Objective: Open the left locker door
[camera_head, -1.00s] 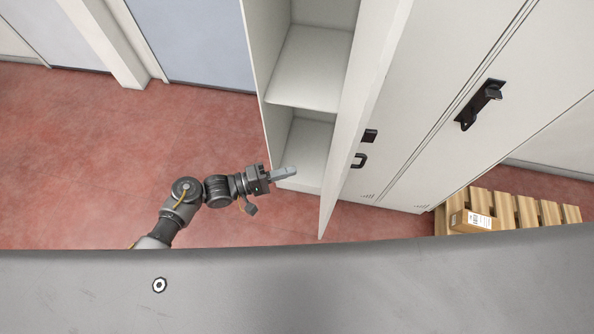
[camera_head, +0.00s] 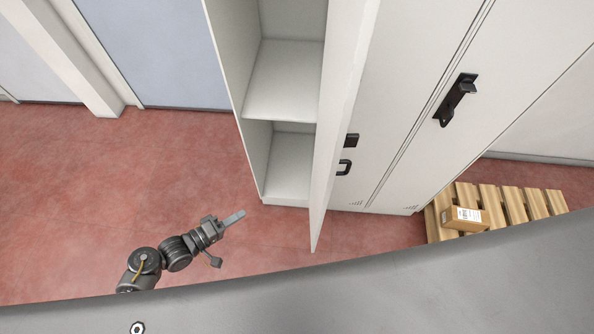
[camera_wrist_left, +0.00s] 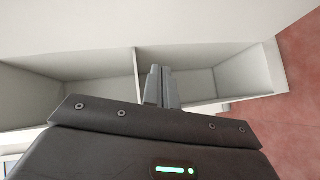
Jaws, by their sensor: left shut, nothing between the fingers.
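The left locker door (camera_head: 338,110) stands swung open, roughly square to the front of the locker. The left locker (camera_head: 282,85) shows its empty inside with a shelf; its inside also shows in the left wrist view (camera_wrist_left: 100,60). A dark handle (camera_head: 344,167) and a small dark lock (camera_head: 351,140) show just right of the open door. My left gripper (camera_head: 240,214) is shut and empty, in front of the locker and left of the door, apart from both. In the left wrist view its fingers (camera_wrist_left: 160,86) are together. My right gripper is not in view.
A closed locker door with a black handle (camera_head: 456,99) is to the right. A wooden pallet (camera_head: 515,201) with a cardboard box (camera_head: 465,218) stands at the right. The red floor (camera_head: 110,190) at left is clear. A grey surface (camera_head: 400,290) spans the bottom.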

